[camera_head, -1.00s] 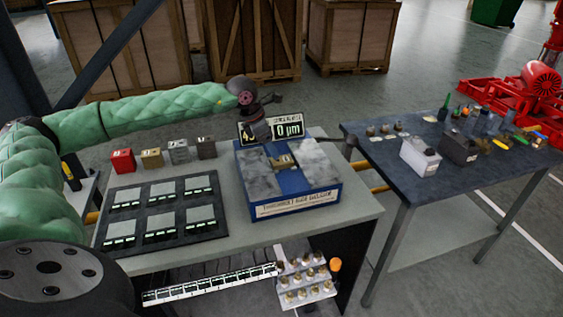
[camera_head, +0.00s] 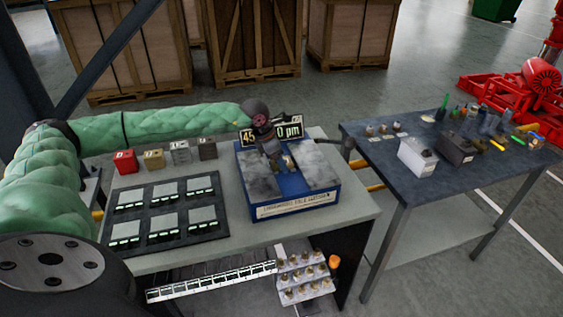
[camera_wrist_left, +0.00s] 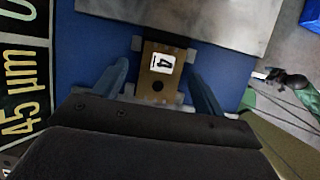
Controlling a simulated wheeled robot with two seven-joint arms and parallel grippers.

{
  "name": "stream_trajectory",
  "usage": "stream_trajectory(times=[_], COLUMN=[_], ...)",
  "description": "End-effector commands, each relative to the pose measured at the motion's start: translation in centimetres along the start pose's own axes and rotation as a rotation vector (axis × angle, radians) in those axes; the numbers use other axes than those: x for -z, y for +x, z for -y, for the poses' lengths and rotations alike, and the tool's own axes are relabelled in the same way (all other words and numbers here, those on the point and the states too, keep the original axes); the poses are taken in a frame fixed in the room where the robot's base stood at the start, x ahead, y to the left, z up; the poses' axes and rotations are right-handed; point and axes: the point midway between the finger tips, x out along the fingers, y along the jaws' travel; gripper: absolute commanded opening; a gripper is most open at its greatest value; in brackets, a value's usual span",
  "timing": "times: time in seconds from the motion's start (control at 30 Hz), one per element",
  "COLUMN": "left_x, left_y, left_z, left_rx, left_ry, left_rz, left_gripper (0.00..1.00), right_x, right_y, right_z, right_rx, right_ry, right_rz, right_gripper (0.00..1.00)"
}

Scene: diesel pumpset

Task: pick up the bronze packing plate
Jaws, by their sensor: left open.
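A bronze plate (camera_wrist_left: 158,76) with a white label reading 4 and a dark hole lies in the blue gap of the blue fixture (camera_wrist_left: 91,63), between two grey pads. In the head view the plate (camera_head: 289,161) is mostly hidden by my left gripper (camera_head: 278,162), which points down over the fixture (camera_head: 293,209). In the left wrist view my left gripper (camera_wrist_left: 158,72) is open, with one blue finger on each side of the plate. I see a gap at each finger and no clear contact. My right gripper is not in view.
A readout (camera_head: 290,130) stands behind the fixture. Red, tan and grey blocks (camera_head: 125,162) line the table's back left; a black tray of plates (camera_head: 165,209) lies in front. A second dark table (camera_head: 400,190) with boxes and tools stands at right.

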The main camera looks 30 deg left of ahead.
Motion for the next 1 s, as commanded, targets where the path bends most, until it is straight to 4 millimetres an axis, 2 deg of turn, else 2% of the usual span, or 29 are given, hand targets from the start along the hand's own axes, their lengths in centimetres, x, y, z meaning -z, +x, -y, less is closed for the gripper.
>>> stream_trajectory(times=[0.3,0.37,0.6,0.67,1.0], left_x=[0.03,0.03,0.03,-0.05,-0.18], left_y=[0.32,0.31,0.30,0.20,-0.07], left_z=[-0.02,-0.01,-0.01,-0.04,-0.04], left_rx=[0.000,0.000,0.000,-0.001,-0.001], left_ry=[0.000,0.000,0.000,0.000,0.000], left_rz=[0.000,0.000,0.000,0.002,0.002], left_gripper=[0.71,0.61,0.14,0.04,0.04], right_x=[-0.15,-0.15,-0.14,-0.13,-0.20], right_y=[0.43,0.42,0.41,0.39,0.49], right_z=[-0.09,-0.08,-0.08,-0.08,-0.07], right_rx=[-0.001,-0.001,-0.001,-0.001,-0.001], right_ry=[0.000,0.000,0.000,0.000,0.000], right_rz=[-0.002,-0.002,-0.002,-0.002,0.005], right_gripper=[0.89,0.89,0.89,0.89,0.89])
